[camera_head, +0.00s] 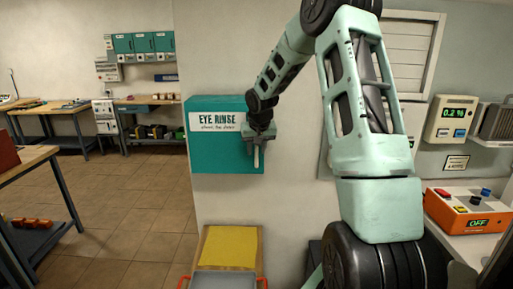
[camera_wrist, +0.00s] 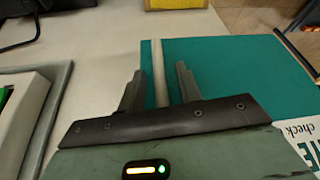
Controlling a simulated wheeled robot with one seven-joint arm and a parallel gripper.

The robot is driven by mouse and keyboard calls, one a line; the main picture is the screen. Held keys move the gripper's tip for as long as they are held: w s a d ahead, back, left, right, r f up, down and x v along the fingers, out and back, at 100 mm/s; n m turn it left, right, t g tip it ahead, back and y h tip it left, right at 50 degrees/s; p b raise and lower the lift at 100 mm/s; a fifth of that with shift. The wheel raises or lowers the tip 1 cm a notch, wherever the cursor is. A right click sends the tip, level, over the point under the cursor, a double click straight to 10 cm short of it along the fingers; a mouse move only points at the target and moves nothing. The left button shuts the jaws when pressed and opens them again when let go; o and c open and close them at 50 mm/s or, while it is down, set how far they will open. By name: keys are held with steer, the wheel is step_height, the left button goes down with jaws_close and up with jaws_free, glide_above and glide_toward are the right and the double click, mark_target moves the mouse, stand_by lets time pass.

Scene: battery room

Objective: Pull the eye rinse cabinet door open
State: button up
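The eye rinse cabinet (camera_head: 215,156) is a teal box on the wall with a white "EYE RINSE" label. Its door looks closed in the head view. A pale upright bar handle (camera_head: 256,157) is at the right side of the door front. My gripper (camera_head: 257,146) is at this handle. In the wrist view my gripper (camera_wrist: 160,82) has its two dark fingers apart, with the handle (camera_wrist: 158,62) standing between them. A gap shows on each side of the handle. The teal door face (camera_wrist: 225,75) fills the area behind and to the right.
A yellow-topped stand (camera_head: 230,246) with a grey tray is below the cabinet. On the right are a wall meter (camera_head: 450,118) and an orange control box (camera_head: 470,210). The floor (camera_head: 130,220) left of the cabinet is open, with workbenches further back.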

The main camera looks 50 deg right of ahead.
steer(key=shift+w+f, duration=0.15)
steer(key=shift+f, duration=0.25)
steer(key=shift+c, duration=0.3)
jaws_close()
